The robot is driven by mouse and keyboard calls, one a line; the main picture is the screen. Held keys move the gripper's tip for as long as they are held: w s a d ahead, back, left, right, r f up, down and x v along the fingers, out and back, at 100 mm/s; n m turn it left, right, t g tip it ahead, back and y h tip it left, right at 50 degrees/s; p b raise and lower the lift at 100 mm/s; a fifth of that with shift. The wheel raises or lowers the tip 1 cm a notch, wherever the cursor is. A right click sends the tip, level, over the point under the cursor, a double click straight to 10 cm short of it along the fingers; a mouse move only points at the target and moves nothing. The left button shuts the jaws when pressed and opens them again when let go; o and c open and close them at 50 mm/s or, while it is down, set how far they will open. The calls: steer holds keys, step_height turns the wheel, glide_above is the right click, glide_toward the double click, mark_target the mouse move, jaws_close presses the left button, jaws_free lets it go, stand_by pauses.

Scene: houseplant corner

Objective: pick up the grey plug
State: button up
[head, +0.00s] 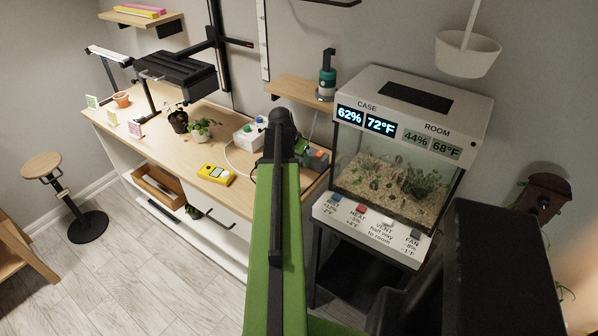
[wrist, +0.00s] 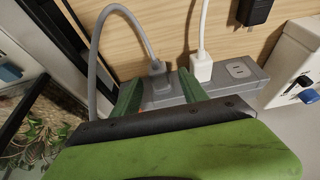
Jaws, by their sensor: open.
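The grey plug (wrist: 158,68) sits in a grey power strip (wrist: 240,76) in the wrist view, its grey cable looping up and to the left. My gripper (wrist: 160,80) is open, with one green finger left of the grey plug and the other right of it. I cannot tell whether either finger touches it. The dark palm edge hides the lower part of the strip. In the head view my green arm covers this spot, and I cannot make out the plug there.
A white plug (wrist: 202,68) with a white cable stands in the strip close to the right finger. A black adapter (wrist: 255,11) lies beyond, and a white box (wrist: 296,68) with a blue knob is at right. The glass terrarium (head: 398,170) stands right of the bench (head: 240,193).

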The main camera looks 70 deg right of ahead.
steer(key=shift+x, duration=0.9)
steer(key=shift+r, duration=0.25)
steer(key=shift+w, duration=0.1)
jaws_close()
steer(key=shift+a+r, duration=0.15)
steer(key=shift+r, duration=0.05)
steer(key=w+a+r+p, duration=0.1)
steer(key=a+r+p, duration=0.2)
steer(key=a, duration=0.3)
steer(key=w+a+r+p, duration=0.2)
steer(key=a+r+p, duration=0.2)
steer(key=a, duration=0.3)
steer(key=shift+w+a+r+p, duration=0.2)
steer(key=shift+w+r+p, duration=0.1)
steer(key=shift+p, duration=0.2)
